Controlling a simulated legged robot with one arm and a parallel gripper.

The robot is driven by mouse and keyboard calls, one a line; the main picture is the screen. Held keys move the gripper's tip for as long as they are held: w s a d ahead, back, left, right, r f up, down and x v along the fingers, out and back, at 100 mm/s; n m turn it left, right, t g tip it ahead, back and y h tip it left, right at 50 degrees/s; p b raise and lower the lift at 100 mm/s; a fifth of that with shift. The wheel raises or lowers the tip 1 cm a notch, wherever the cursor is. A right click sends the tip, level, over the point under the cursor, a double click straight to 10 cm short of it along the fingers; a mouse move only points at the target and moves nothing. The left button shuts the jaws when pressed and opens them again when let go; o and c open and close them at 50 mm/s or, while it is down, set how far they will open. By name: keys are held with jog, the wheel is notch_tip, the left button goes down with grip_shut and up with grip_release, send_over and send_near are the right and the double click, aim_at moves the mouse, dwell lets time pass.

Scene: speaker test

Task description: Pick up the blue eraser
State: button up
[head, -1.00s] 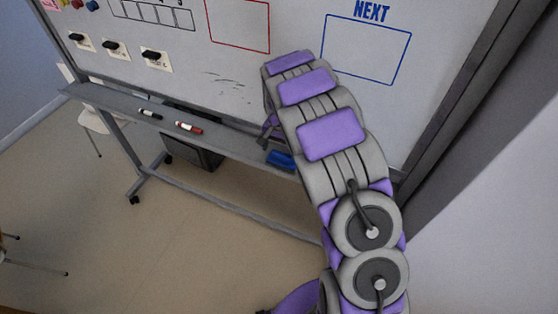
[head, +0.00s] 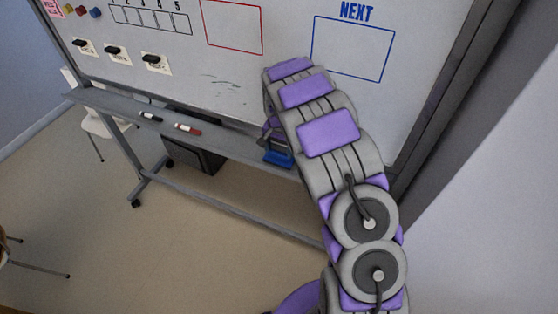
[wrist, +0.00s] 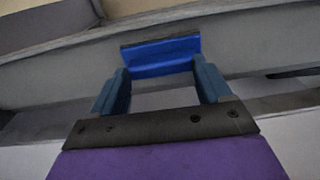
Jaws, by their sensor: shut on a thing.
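The blue eraser (head: 278,157) is at the tray of the whiteboard, partly hidden by my arm in the head view. In the wrist view the blue eraser (wrist: 160,57) is a bright blue block with a dark grey top edge. It lies across the ends of my gripper's two fingers. My gripper (wrist: 161,68) is shut on the eraser, with one finger near each end of it. In the head view my gripper (head: 274,140) is mostly hidden behind my arm. I cannot tell whether the eraser still touches the tray.
The grey tray (head: 225,143) runs along the whiteboard's (head: 285,30) lower edge. A black marker (head: 150,116) and a red marker (head: 187,129) lie on it to the left. Several black-handled switches (head: 113,51) are on the board. A black bin (head: 196,155) stands below.

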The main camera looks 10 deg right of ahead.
aim_at(280, 164)
jog(key=s+f, duration=0.2)
jog(key=f, duration=0.1)
jog(key=shift+f+g, duration=0.15)
jog(key=shift+g, duration=0.25)
jog(key=shift+c, duration=0.2)
jog(key=shift+w+r, duration=0.3)
jog(key=shift+r, duration=0.3)
jog(key=shift+w+r, duration=0.25)
jog(key=shift+r, duration=0.35)
jog(key=shift+c, duration=0.4)
jog(key=shift+w+r, duration=0.15)
jog(key=shift+r, duration=0.15)
grip_shut()
jog(key=shift+s+d+r, duration=0.1)
jog(key=shift+s+r, duration=0.05)
jog(key=shift+s, duration=0.1)
jog(key=s+d+r, duration=0.1)
jog(key=s+d, duration=0.2)
jog(key=s, duration=0.3)
jog(key=s+d+r+p, duration=0.1)
jog(key=s+d+r, duration=0.1)
jog(key=s, duration=0.5)
jog(key=shift+d, duration=0.6)
jog(key=c, duration=0.7)
grip_release()
jog(key=o, duration=1.4)
